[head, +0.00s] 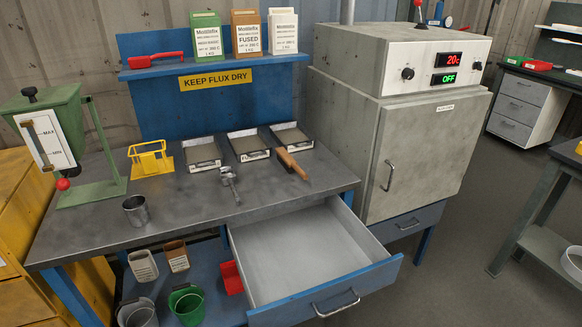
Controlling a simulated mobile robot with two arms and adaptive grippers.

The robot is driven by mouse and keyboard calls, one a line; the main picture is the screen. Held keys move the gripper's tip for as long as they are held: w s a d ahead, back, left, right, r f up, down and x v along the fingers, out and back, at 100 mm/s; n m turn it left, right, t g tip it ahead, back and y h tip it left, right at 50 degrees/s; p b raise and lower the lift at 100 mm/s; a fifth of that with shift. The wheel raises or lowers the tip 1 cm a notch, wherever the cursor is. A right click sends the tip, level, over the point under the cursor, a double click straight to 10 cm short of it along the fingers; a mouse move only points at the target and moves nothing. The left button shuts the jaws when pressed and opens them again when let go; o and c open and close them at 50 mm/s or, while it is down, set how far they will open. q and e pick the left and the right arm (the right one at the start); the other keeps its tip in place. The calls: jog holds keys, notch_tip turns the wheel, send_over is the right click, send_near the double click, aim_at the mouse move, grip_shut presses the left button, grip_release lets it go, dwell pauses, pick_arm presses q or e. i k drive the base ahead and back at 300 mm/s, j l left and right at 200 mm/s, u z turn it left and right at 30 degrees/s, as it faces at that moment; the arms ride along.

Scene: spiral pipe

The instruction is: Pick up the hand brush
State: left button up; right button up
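A brown, wooden-looking hand brush (292,164) lies tilted on the grey tabletop, at the front of the rightmost flux tray. Its bristles are too small to make out. A red long-handled object (154,61) lies on the blue upper shelf; I cannot tell whether it is also a brush. Neither of my grippers is in view.
The workbench (95,226) holds several shallow trays (248,147), a metal cup (136,210), a yellow stand (151,160) and a metal tool (229,182). An open empty drawer (306,254) sticks out in front. A grey oven (418,150) stands right.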

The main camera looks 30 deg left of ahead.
aim_at(285, 158)
jog(key=u, duration=0.9)
